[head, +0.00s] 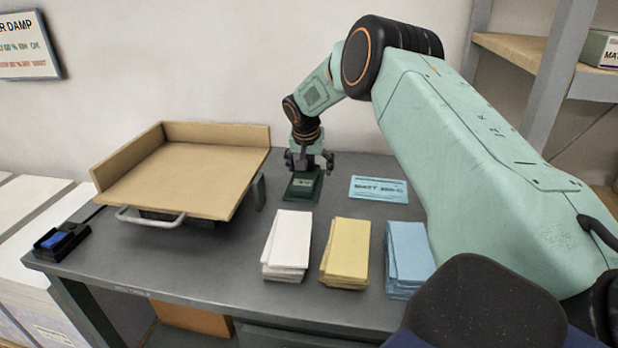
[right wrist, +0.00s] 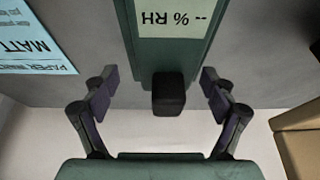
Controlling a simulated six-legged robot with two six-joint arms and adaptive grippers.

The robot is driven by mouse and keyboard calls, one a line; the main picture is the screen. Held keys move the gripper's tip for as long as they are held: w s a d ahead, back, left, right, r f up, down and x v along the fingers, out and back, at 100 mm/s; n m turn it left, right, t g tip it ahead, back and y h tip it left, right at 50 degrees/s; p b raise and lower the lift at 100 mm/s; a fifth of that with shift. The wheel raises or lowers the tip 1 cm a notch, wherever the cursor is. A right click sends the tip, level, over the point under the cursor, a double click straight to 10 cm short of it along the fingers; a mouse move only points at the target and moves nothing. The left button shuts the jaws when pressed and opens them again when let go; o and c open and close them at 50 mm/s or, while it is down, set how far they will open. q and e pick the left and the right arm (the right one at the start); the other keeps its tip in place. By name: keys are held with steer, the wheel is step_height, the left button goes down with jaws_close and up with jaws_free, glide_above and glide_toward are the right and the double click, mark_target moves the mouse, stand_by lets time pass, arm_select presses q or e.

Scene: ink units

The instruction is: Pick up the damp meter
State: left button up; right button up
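The damp meter (head: 303,187) is a dark green device on the grey table, beyond the white stack. In the right wrist view the damp meter (right wrist: 172,60) shows a pale green display reading "-- % RH", upside down, and a black block at its near end. My right gripper (head: 310,161) is directly over the meter in the head view. In the wrist view my right gripper (right wrist: 163,95) is open, one finger on each side of the black block, with visible gaps. Whether the fingers are down at its height I cannot tell. My left gripper is not in view.
White (head: 286,245), yellow (head: 345,250) and blue (head: 408,258) stacks stand along the table front. A blue card (head: 378,189) lies right of the meter. A tan tray-like board (head: 185,178) with a handle stands left. A black-and-blue device (head: 60,241) sits at the left corner.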

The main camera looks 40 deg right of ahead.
steer(key=shift+w+a+r, duration=0.25)
steer(key=shift+w+a, duration=0.05)
steer(key=shift+a, duration=0.35)
steer(key=c, duration=0.4)
steer(key=shift+s+d+f, duration=0.15)
steer(key=shift+s+d, duration=0.05)
steer(key=shift+d, duration=0.2)
steer(key=c, duration=0.5)
steer(key=shift+c, duration=0.7)
steer(key=shift+w+a, duration=0.2)
steer(key=shift+a, duration=0.05)
steer(key=c, duration=0.4)
steer(key=shift+o, duration=0.2)
steer(key=shift+s+d, duration=0.15)
